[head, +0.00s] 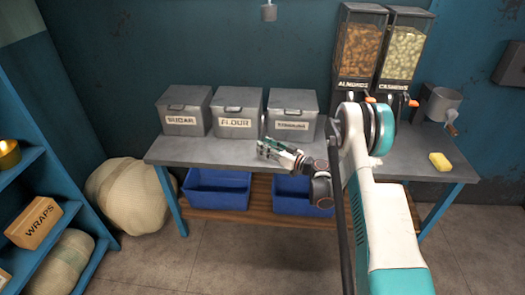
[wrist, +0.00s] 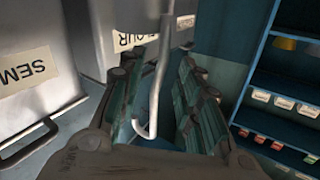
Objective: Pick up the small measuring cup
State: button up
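My gripper (head: 264,146) is over the front of the grey table, in front of the flour and right-hand bins, pointing left in the head view. In the wrist view its two fingers (wrist: 158,72) are apart. A thin pale metal rod with a hooked end (wrist: 154,90) runs between them, with a gap visible on both sides. It looks like the handle of the small measuring cup.
Grey lidded bins labelled sugar (head: 180,121), flour (head: 234,123) and apparently semolina (head: 290,127) stand behind my gripper. Almond (head: 357,50) and cashew (head: 402,55) dispensers, a grey crank-handled container (head: 440,103) and a yellow sponge (head: 440,161) are right. Blue crates (head: 217,190) sit below.

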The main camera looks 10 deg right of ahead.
jog(key=shift+x, duration=1.05)
grip_shut()
